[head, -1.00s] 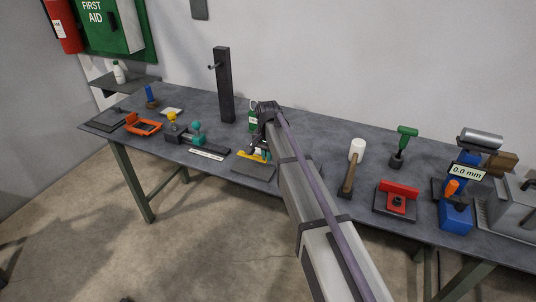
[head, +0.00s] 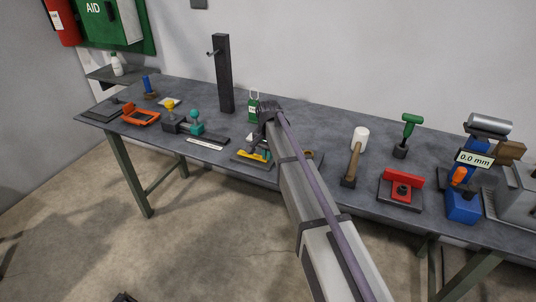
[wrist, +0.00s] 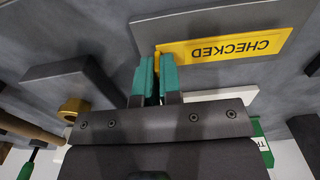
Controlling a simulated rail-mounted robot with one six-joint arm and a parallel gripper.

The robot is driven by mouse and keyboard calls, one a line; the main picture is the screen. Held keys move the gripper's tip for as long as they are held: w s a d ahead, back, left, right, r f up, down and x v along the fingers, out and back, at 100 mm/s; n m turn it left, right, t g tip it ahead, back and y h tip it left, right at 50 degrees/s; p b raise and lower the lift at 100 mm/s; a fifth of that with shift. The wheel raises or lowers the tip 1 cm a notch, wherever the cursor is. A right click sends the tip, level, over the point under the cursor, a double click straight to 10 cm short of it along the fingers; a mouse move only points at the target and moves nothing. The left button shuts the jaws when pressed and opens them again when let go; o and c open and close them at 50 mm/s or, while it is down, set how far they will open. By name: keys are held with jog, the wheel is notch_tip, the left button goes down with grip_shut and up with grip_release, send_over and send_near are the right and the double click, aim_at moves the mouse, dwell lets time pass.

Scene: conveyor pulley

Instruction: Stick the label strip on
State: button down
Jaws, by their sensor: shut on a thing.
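My gripper (wrist: 156,85) has teal fingertips shut on one end of a yellow label strip (wrist: 225,47) that reads CHECKED. In the head view my gripper is mostly hidden behind my arm, and the strip (head: 254,156) shows beneath it. The strip lies over a flat grey plate (wrist: 180,25) near the table's front edge, and the plate (head: 239,161) also shows around it in the head view. A darker yellow margin shows around the strip. I cannot tell whether the strip touches the plate.
A white printed strip (head: 204,144) lies to the left. A green tagged item (head: 253,108) stands behind. A dark post (head: 224,75) rises at the back. A mallet (head: 355,155) and a red fixture (head: 400,187) are to the right.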

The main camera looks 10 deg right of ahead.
jog(key=shift+f+b, duration=0.4)
jog(key=shift+f, duration=0.05)
jog(key=shift+r, duration=0.1)
jog(key=c, duration=1.2)
grip_release()
notch_tip(320, 180, up, 11)
jog(key=p, duration=1.1)
